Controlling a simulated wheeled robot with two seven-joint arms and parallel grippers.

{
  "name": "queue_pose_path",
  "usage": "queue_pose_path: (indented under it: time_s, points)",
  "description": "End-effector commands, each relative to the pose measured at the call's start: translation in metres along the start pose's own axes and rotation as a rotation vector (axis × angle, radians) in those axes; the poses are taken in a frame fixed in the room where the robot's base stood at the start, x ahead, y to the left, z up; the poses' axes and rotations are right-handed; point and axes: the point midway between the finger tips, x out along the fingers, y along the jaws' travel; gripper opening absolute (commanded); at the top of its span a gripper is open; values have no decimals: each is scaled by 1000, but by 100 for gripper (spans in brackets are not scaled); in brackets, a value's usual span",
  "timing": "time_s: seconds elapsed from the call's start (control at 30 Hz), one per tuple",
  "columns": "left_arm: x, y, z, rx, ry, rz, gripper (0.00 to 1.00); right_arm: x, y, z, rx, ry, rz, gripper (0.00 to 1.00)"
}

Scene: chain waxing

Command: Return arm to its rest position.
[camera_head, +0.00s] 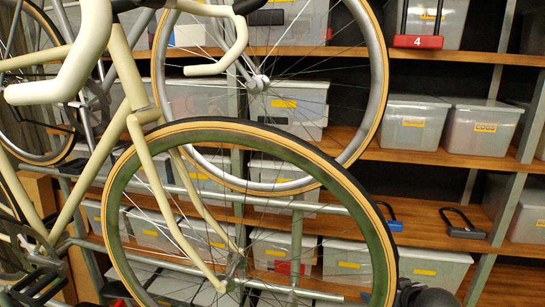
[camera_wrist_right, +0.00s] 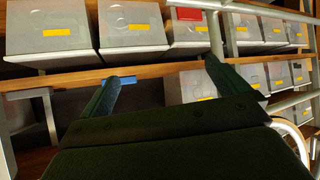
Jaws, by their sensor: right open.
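My right gripper (camera_wrist_right: 165,85) shows in the right wrist view. Its two dark fingers stand wide apart with nothing between them. Beyond the fingers are shelves with grey boxes. In the head view a dark piece at the bottom edge, right of the front wheel, may be part of my right arm, but I cannot tell. My left gripper is not in view. A cream bicycle frame (camera_head: 128,78) fills the left of the head view, with a tan-walled wheel (camera_head: 119,200) in front. The dark crank and pedal area (camera_head: 35,268) is at the lower left; the chain is hard to make out.
Wooden shelves (camera_head: 440,212) carry several lidded boxes (camera_head: 482,127). A red lock (camera_head: 418,42), a blue lock (camera_head: 394,225) and a black lock (camera_head: 462,231) are there. A pale rail (camera_wrist_right: 285,102) and a curved wheel rim (camera_wrist_right: 292,134) lie right of my right gripper.

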Motion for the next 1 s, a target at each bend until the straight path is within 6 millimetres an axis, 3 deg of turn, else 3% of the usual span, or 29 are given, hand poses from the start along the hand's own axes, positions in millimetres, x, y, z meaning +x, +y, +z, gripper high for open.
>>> queue_pose_path:
  time_s: [0.03,0.1,0.27,0.5,0.7,1.0]
  points:
    - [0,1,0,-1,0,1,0,1,-12,26,4,-41,-4,100]
    - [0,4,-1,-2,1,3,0,0,-26,58,4,-94,-3,100]
    - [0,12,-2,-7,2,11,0,-10,-57,128,8,-214,1,100]
    - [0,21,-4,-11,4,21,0,-42,-102,223,17,-393,5,100]
    - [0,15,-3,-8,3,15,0,-68,-125,270,21,-494,9,100]
    - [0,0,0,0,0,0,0,-95,-146,309,30,-585,13,100]
